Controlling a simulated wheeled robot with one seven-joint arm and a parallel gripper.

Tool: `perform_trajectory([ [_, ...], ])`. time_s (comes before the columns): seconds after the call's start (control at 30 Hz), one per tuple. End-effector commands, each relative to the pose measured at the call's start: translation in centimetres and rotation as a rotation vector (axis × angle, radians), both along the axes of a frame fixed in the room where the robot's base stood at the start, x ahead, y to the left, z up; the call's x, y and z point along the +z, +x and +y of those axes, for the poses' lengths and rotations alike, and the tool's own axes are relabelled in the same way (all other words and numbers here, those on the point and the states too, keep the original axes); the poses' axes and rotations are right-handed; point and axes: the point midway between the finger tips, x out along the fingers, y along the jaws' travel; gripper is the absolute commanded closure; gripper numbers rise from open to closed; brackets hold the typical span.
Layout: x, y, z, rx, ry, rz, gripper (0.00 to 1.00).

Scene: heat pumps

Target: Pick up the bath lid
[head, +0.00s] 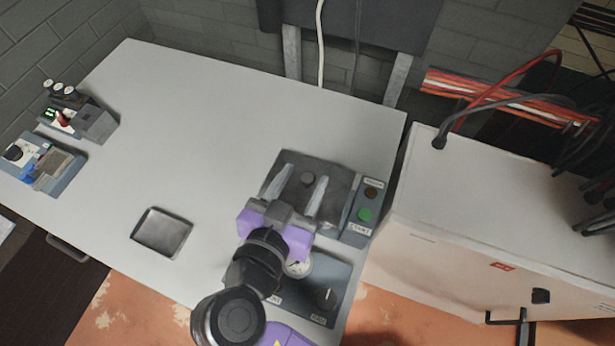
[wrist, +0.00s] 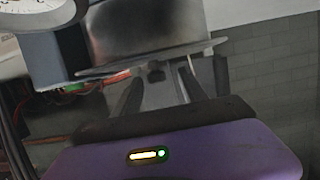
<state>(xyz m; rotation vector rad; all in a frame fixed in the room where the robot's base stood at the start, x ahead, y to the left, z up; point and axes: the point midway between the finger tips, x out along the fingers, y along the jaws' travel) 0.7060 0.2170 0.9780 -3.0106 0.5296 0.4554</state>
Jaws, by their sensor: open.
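The bath lid (head: 337,180) is a dark grey metal cover with a small round knob (head: 307,179) on top. It sits on the bath unit, a blue-grey box at the right end of the table. My gripper (head: 305,178) is open over the lid, with one finger on each side of the knob and a gap visible around it. In the wrist view, the lid (wrist: 150,40) shows as a shiny metal body with a flat rim, and my open fingers (wrist: 158,82) reach towards it with the dark knob (wrist: 156,75) between them. I cannot tell whether the fingers touch the lid.
Brown and green buttons (head: 365,214) stand right of the lid. A gauge and dial panel (head: 325,297) lies in front, partly behind my arm. A square metal tray (head: 162,232) and two small devices (head: 80,118) are further left. The table (head: 210,130) is clear between. A white cabinet (head: 490,215) stands right.

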Motion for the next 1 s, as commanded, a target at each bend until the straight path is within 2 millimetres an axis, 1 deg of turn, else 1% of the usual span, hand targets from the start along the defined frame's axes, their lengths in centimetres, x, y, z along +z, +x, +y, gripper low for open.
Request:
perform_trajectory([
  [0.2,-0.7,2.6,-1.4,-0.003,-0.001,0.002,0.5],
  [0.3,-1.1,3.6,-1.7,-0.002,-0.001,0.0,0.5],
  [0.4,-1.4,4.2,-1.9,0.0,0.001,0.0,0.5],
  [0.63,-1.5,4.2,-1.9,0.0,0.001,0.0,0.5],
  [0.77,-1.5,4.2,-1.9,0.0,0.001,0.0,0.76],
  [0.8,-1.5,4.2,-1.9,0.0,0.001,0.0,0.84],
  [0.9,-1.5,4.2,-1.9,0.0,0.001,0.0,1.0],
  [1.0,-1.4,4.2,-1.9,0.0,0.001,0.0,1.0],
])
